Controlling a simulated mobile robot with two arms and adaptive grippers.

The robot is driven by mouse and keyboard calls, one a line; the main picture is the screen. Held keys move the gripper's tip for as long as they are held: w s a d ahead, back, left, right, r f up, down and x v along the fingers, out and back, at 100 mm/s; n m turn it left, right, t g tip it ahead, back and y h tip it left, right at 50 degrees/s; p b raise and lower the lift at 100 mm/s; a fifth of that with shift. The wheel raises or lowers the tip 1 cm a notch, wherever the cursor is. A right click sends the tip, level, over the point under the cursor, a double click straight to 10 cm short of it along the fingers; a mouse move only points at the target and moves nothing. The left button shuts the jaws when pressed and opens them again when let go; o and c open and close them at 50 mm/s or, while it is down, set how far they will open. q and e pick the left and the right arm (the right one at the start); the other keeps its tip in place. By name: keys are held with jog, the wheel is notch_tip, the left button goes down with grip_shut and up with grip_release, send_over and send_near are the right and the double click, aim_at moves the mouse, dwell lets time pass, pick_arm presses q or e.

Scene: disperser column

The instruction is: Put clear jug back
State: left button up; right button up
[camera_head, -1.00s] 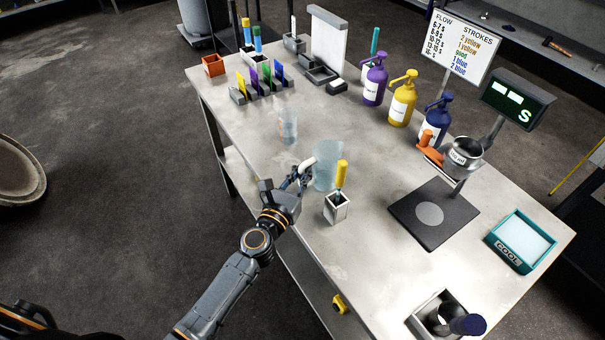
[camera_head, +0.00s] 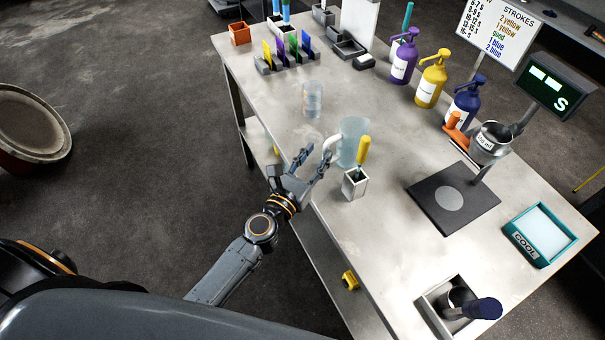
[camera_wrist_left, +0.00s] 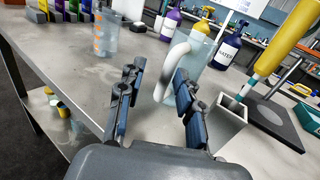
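The clear jug (camera_head: 353,138) stands upright on the metal table, with its white handle towards my left gripper. In the left wrist view the jug (camera_wrist_left: 199,52) is just ahead, its handle beyond and between the fingertips. My left gripper (camera_head: 316,155) is open and empty at the table's near edge, apart from the handle. A second clear vessel (camera_head: 312,100), smaller and with orange marks, stands farther back on the table; it also shows in the left wrist view (camera_wrist_left: 108,36). My right gripper is not in view.
A square holder (camera_head: 354,185) with a yellow-handled tool (camera_head: 363,150) stands close beside the jug. A black scale plate (camera_head: 470,212) lies to the right. Purple (camera_head: 402,62), yellow (camera_head: 431,80) and blue (camera_head: 463,103) pump bottles line the far edge. Bare tabletop lies left of the jug.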

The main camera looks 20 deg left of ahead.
pick_arm(q)
jog(key=b+v, duration=0.1)
jog(key=v, duration=0.7)
jog(key=shift+b, duration=0.4)
